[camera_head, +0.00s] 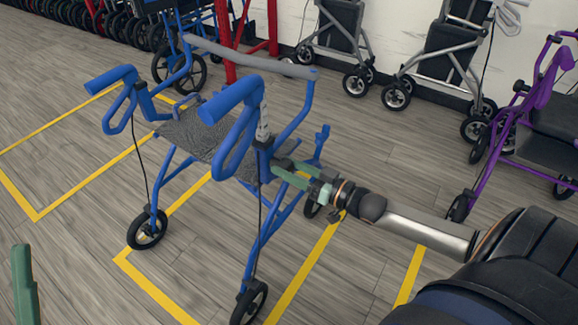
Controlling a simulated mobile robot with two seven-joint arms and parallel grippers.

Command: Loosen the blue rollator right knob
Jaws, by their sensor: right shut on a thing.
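The blue rollator (275,207) stands upright on the floor in the middle of the view, with blue handles, a dark seat and black wheels. My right gripper (281,168) reaches in from the right. Its green fingers are shut at the rollator's near right upright, just below the right handle (230,97). The right knob is hidden by the fingers, so its shape and how tight it sits cannot be seen. Only a green part of my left gripper (24,285) shows at the lower left edge, away from the rollator. Whether it is open cannot be seen.
Yellow lines (150,287) mark bays on the grey wood floor. A purple rollator (495,165) stands at the right, and grey and black rollators (450,45) stand along the back wall. A red frame (228,40) stands behind. The floor at the lower left is clear.

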